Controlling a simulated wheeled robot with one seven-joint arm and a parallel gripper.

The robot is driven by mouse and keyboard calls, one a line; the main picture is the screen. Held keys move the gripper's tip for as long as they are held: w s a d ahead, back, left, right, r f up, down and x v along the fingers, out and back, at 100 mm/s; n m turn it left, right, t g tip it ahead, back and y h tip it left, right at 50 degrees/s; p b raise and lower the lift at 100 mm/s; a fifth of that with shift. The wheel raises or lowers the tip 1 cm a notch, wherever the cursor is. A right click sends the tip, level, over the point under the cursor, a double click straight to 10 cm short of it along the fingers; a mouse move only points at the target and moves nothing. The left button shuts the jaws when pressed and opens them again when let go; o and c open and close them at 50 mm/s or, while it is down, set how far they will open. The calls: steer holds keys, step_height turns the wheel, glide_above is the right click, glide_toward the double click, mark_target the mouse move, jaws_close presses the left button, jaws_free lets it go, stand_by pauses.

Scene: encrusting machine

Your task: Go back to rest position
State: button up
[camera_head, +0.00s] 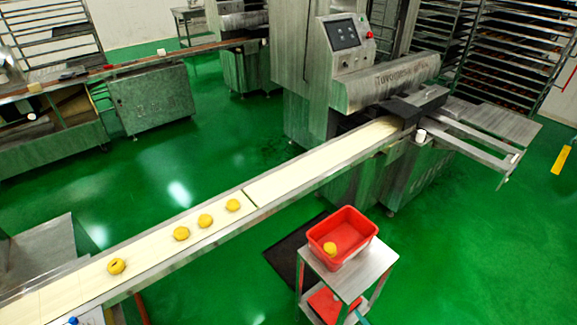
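My gripper is not in view, and I cannot tell any part of my arm in this frame. Several yellow round pieces lie on the pale conveyor belt (300,172). One piece (116,266) with a dark spot on top is nearest, at the lower left. Others, a piece (181,233), a piece (204,220) and a piece (233,205), lie farther up the belt. A red bin (361,258) stands on a small metal stand (338,279) at the lower right. One yellow piece (330,248) lies inside the bin.
The encrusting machine (385,85) stands at the belt's far end. Tall tray racks (510,55) fill the back right. A second conveyor line (150,92) runs at the upper left. A dark mat (288,255) lies beside the stand. Green floor (480,250) is clear at the right.

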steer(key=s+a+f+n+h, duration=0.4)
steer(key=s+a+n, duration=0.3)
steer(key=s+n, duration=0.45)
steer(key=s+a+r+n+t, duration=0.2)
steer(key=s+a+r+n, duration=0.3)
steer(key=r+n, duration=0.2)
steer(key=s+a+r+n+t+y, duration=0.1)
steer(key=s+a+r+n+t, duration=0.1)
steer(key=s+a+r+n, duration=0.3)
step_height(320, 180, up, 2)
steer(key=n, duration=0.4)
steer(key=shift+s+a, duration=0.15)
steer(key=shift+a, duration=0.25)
